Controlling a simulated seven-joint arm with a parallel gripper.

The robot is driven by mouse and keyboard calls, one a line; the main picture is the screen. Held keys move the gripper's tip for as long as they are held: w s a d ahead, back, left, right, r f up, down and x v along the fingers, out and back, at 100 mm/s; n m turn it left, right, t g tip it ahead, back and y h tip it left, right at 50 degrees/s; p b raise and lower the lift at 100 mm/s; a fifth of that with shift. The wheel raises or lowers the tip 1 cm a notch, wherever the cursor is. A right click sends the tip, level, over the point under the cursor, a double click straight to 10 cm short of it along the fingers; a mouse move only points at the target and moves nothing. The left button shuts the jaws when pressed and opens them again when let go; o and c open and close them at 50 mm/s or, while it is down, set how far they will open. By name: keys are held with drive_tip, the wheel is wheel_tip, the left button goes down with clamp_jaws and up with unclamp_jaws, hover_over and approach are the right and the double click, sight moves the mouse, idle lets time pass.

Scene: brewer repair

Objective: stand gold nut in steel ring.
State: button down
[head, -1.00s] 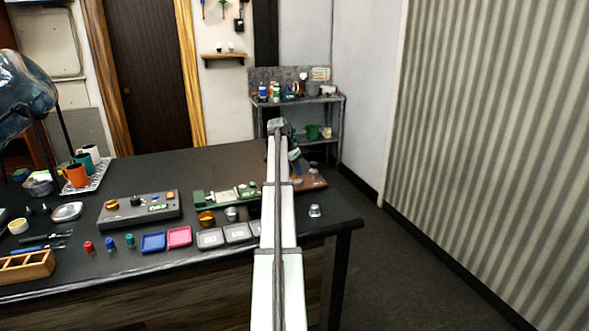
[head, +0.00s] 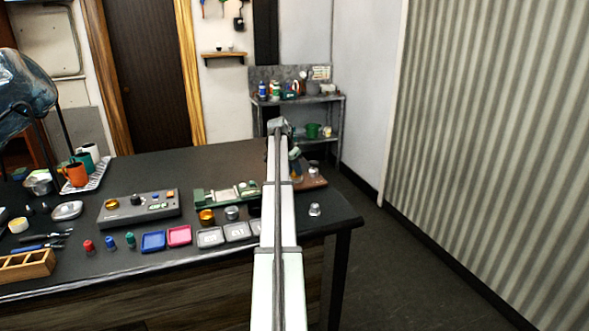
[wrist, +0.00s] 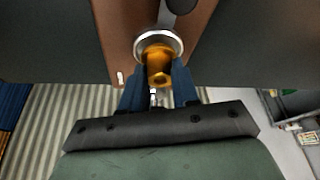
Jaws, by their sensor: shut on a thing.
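My gripper (wrist: 158,87) has blue fingers and is shut on the gold nut (wrist: 159,66) in the wrist view. The steel ring (wrist: 177,42) is a bright round rim on a brown board (wrist: 115,35). The nut's far end overlaps the ring's opening, and the rim shows around it on the far side. I cannot tell how deep the nut sits or whether it touches the ring. In the head view the brown board (head: 315,182) is at the right end of the table, partly behind my arm. The nut and ring cannot be made out there.
A dark post (wrist: 181,4) rises from the board beyond the ring. In the head view a silver part (head: 314,209) stands near the table's right corner. A green device (head: 215,195), a gold cup (head: 206,216) and grey trays (head: 210,237) lie left of my arm.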

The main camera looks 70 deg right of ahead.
drive_tip(key=shift+f, duration=0.55)
idle(1.6)
drive_tip(key=shift+c, duration=1.8)
unclamp_jaws()
drive_tip(key=shift+r, duration=0.1)
drive_tip(key=shift+r, duration=3.6)
